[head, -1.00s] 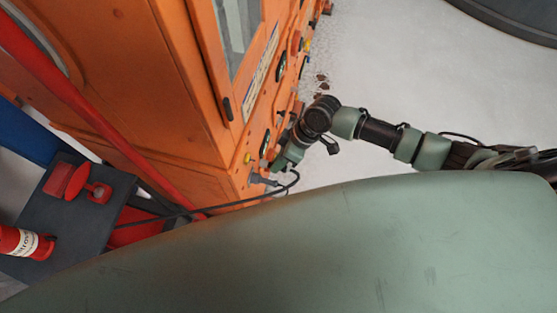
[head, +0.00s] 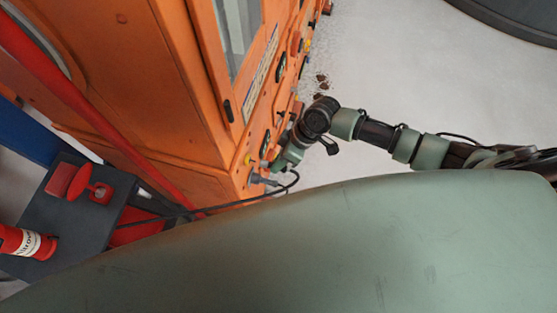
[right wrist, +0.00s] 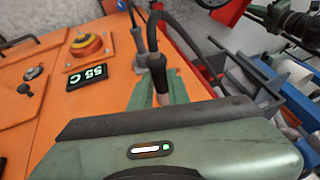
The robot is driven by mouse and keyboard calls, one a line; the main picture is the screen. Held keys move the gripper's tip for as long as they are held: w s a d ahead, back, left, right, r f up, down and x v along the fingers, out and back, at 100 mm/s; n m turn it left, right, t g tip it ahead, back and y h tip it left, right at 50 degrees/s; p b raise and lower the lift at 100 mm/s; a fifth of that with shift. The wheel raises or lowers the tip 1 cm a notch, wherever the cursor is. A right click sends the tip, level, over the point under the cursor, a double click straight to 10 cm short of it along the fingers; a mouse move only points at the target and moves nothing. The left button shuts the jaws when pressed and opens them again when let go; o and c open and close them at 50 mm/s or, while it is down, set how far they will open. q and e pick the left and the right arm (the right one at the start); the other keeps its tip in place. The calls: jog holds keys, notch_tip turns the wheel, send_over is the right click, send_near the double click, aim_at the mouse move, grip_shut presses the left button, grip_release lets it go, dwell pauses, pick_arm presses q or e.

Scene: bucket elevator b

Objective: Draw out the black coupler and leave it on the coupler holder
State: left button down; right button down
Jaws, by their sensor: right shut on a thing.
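My right gripper (head: 284,161) is at the lower side of the orange cabinet's panel. In the right wrist view its green fingers (right wrist: 158,92) are shut on the black coupler (right wrist: 159,76), from which a dark cable runs up. The coupler's far end is hidden by the gripper, so I cannot tell whether it still sits in a socket. A grey coupler (right wrist: 139,40) with its own cable stands just beyond it; it also shows in the head view (head: 260,180). I cannot make out the coupler holder. My left gripper is not seen.
The orange cabinet (head: 150,100) carries a 55 C display (right wrist: 87,76), a red and yellow knob (right wrist: 87,44) and levers. A dark cable (head: 235,203) loops below the gripper. A dark table (head: 60,225) with red items stands lower left.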

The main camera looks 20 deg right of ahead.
aim_at(267, 162)
jog(key=shift+w+a, duration=0.45)
jog(key=shift+a, duration=0.25)
jog(key=shift+w+a, duration=0.45)
jog(key=shift+a, duration=0.2)
jog(key=c, duration=1.3)
grip_release()
jog(key=shift+v, duration=3.95)
